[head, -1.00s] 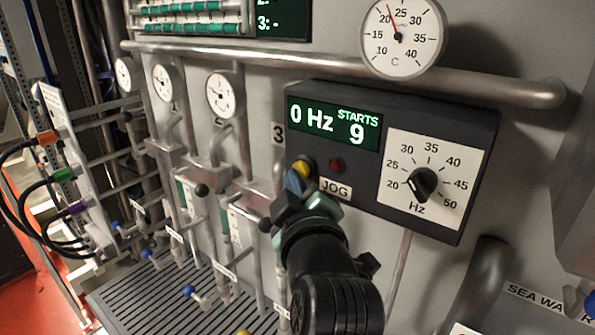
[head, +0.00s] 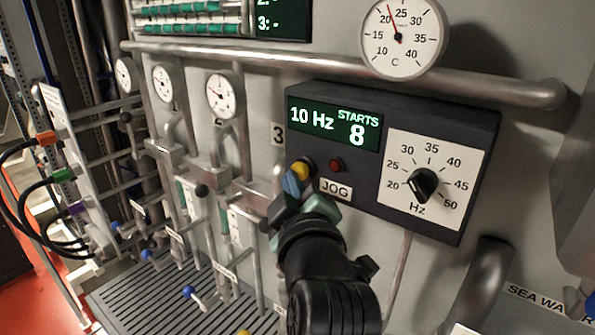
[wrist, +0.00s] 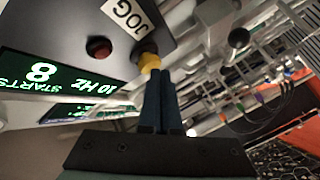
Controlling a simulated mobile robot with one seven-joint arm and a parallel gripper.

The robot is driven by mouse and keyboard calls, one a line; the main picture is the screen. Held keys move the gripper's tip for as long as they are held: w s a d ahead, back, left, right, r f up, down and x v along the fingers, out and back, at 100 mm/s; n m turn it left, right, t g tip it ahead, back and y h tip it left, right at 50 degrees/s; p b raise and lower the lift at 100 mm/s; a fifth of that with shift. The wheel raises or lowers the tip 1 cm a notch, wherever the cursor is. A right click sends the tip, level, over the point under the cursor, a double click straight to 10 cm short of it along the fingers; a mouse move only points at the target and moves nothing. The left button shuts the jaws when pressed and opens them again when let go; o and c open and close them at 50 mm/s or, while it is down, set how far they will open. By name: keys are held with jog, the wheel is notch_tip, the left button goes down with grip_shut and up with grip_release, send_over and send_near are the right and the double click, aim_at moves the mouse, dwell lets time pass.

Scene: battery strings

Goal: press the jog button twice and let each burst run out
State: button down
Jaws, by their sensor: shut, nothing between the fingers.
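The yellow jog button (head: 301,171) sits on the dark control box (head: 462,215), left of a small red button (head: 336,165) and above the JOG label (head: 335,189). My gripper (head: 292,184) is shut and empty, its blue fingertips at the yellow button. In the wrist view the closed fingers (wrist: 159,85) reach up to the yellow button (wrist: 149,62) and overlap its edge; I cannot tell how deep it is pressed. The display (head: 333,127) reads 10 Hz and STARTS 8. The Hz knob (head: 423,184) points toward 20.
A grey pipe (head: 350,70) with a round temperature gauge (head: 402,38) runs above the box. Several pressure gauges (head: 225,95), pipes and blue-knobbed levers (head: 190,292) stand to the left. Another pipe (head: 480,280) is below right.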

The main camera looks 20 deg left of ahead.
jog(key=shift+s+a, duration=0.2)
jog(key=shift+s, duration=0.3)
jog(key=s, duration=0.1)
jog(key=s+a, duration=0.1)
jog(key=s, duration=0.2)
jog(key=shift+s+a, duration=0.35)
jog(key=s+d+r+m+t+h, duration=0.2)
jog(key=s+d+r+m+t, duration=0.1)
jog(key=r, duration=0.5)
jog(key=s+d+r+m+t+h+b, duration=0.1)
jog(key=s+d+r+m+t+h, duration=0.2)
jog(key=d+r+m+t, duration=0.2)
jog(key=s+d+r+m+t+h+b, duration=0.1)
jog(key=s+d+r+m+t+h, duration=0.1)
jog(key=s+d+r+m+t, duration=0.2)
jog(key=d+r+m, duration=0.3)
jog(key=d+r, duration=0.1)
jog(key=r, duration=0.3)
jog(key=shift+r+h, duration=0.3)
jog(key=shift+r, duration=0.1)
jog(key=shift+a, duration=0.1)
dwell(3.9)
